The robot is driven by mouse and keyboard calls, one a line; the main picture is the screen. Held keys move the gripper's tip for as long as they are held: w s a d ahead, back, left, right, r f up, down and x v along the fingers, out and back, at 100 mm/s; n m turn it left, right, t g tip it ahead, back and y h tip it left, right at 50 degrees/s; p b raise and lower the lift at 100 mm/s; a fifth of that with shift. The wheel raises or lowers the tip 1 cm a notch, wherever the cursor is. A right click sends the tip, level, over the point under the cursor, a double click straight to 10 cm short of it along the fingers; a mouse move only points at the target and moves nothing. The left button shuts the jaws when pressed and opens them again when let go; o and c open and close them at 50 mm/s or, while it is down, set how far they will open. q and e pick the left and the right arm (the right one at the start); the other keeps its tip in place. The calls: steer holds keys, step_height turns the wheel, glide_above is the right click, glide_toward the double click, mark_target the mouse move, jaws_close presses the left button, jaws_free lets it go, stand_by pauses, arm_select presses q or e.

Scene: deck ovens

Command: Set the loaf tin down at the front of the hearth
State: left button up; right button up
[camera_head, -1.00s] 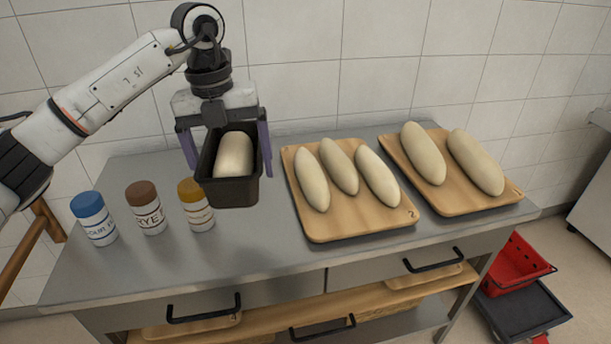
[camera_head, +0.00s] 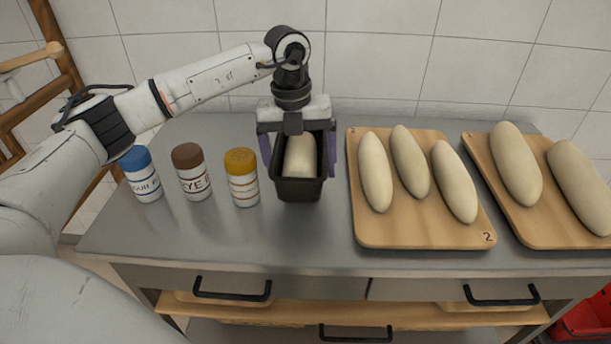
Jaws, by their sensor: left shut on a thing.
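The loaf tin (camera_head: 299,190) is dark, with a pale dough loaf (camera_head: 300,156) inside. My left gripper (camera_head: 298,150) is shut on the tin, with a purple finger at each side. The tin is upright over the steel table, between the jars and the first loaf board; I cannot tell whether it touches the tabletop. The hearth does not show in this view. My right gripper is not in view.
Three jars stand left of the tin: blue-lidded (camera_head: 141,174), brown-lidded (camera_head: 191,172) and yellow-lidded (camera_head: 241,178). Two wooden boards (camera_head: 400,235) (camera_head: 550,237) with long loaves lie to the right. The steel table (camera_head: 240,236) is clear in front of the tin.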

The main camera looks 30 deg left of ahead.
arm_select(q)
steer(key=shift+f, duration=1.8)
steer(key=o, duration=1.1)
steer(key=shift+f, duration=0.1)
